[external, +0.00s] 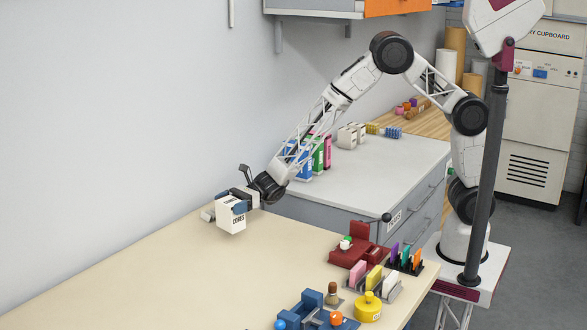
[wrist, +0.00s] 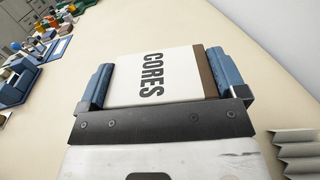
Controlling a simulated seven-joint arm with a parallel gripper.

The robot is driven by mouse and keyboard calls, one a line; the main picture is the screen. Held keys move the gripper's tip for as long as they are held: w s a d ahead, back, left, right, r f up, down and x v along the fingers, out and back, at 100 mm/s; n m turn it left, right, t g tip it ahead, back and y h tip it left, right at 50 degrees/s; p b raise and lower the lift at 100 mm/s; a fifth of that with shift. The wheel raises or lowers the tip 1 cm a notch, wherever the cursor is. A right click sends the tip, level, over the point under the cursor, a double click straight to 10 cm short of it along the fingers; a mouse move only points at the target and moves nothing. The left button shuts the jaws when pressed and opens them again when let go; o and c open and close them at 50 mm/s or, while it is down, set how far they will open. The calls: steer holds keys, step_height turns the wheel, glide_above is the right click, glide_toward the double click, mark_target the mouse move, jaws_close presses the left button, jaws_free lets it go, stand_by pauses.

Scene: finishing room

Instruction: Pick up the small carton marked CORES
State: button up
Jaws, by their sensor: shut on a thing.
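The small white carton marked CORES (external: 231,215) is between the fingers of my gripper (external: 238,205), at the far left part of the cream table in the external view. In the wrist view the carton (wrist: 155,78) lies between the two blue fingers of my gripper (wrist: 160,82), with its CORES lettering facing the camera and a brown side at the right. My gripper is shut on it. In the external view the carton looks tilted a little; I cannot tell whether its lower edge touches the table.
On the cream table (external: 130,270) a red box-like thing (external: 358,250), a rack of coloured cards (external: 405,258), a yellow round weight (external: 368,308) and a blue fixture (external: 312,308) stand at the right front. A pale ridged thing (wrist: 297,150) is near my gripper. The table's left part is clear.

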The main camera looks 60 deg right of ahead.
steer(key=shift+s+d+r, duration=0.15)
steer(key=shift+s+d, duration=0.85)
steer(key=shift+s, duration=0.1)
steer(key=shift+s+d+r, duration=0.15)
steer(key=shift+s+d, duration=0.8)
steer(key=shift+s, duration=0.15)
